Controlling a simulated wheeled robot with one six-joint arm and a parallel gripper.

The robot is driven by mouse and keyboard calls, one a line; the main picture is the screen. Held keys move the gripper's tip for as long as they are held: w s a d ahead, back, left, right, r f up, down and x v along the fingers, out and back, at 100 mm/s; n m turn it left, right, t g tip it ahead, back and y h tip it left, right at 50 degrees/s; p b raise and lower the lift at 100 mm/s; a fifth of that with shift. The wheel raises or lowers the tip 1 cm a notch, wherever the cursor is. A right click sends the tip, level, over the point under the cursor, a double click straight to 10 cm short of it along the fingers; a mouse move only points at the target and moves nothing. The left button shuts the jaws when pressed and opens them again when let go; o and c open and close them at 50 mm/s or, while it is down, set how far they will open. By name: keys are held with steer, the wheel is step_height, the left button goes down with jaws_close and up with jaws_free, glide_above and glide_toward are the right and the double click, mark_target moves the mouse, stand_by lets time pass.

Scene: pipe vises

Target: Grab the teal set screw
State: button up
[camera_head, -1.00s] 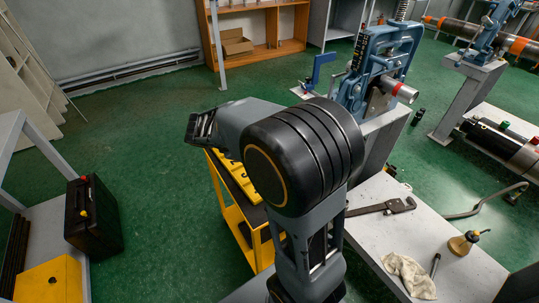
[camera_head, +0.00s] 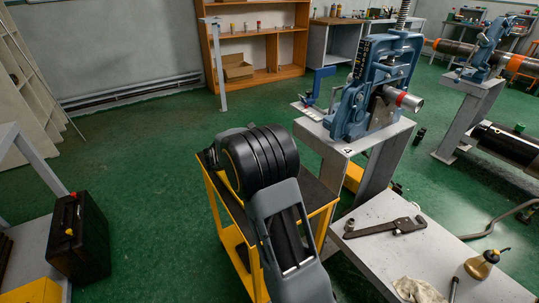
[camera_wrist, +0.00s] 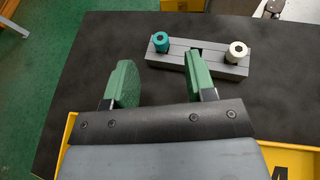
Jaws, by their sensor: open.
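The teal set screw (camera_wrist: 161,41) is a short cylinder with a dark socket in its top. It stands upright at the left end of a grey slotted block (camera_wrist: 222,68), seen in the wrist view. A cream screw (camera_wrist: 237,52) of similar shape stands at the block's right end. My gripper (camera_wrist: 160,68) is open and empty, its two green fingers apart. The fingers are on the near side of the block; the teal screw is beyond the gap between them. In the head view my arm hides the gripper, and I cannot make out the block or the teal screw.
The block lies on the dark top of a yellow cart (camera_head: 325,211). A blue pipe vise (camera_head: 352,112) on a grey stand rises behind it. A grey bench (camera_head: 385,255) to the right bears a pipe wrench (camera_head: 385,228). Much of the cart top around the block is clear.

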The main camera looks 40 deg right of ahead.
steer(key=shift+b+x, duration=0.8)
steer(key=shift+x, duration=1.85)
steer(key=shift+a+f, duration=0.1)
jaws_close()
